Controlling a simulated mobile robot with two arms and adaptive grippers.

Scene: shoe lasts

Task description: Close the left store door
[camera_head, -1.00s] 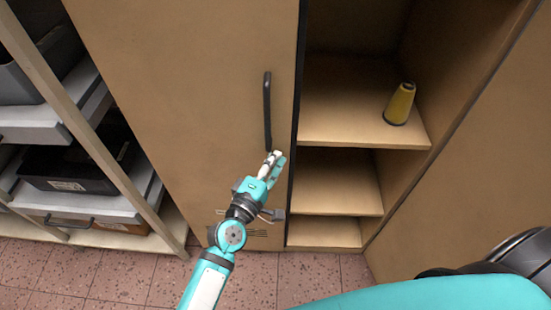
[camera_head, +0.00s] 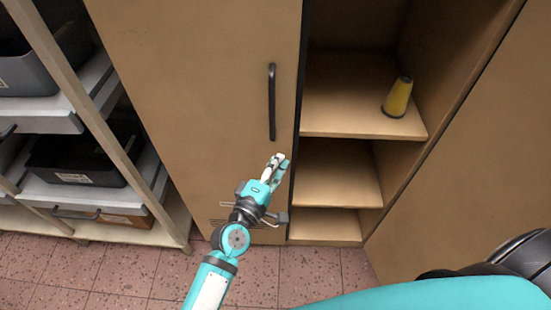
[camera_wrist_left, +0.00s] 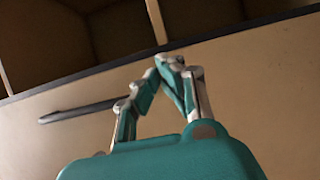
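The left store door (camera_head: 200,90) is a tall tan panel with a black vertical bar handle (camera_head: 272,102) near its right edge. It stands over the left part of the cabinet and looks about flush with the front, but I cannot tell if it is fully closed. My left gripper (camera_head: 277,160) is just below the handle's lower end, in front of the door, apart from the handle. In the left wrist view its fingertips (camera_wrist_left: 168,62) meet with nothing between them. The handle (camera_wrist_left: 78,111) shows there to the left of the fingers. My right gripper is not in view.
Right of the door are open cabinet shelves (camera_head: 340,172), with a yellow cone-shaped object (camera_head: 398,97) on the upper one. A tan panel (camera_head: 460,170) stands further right. A rack with a dark bin (camera_head: 85,160) is at left. Tiled floor (camera_head: 130,272) lies below.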

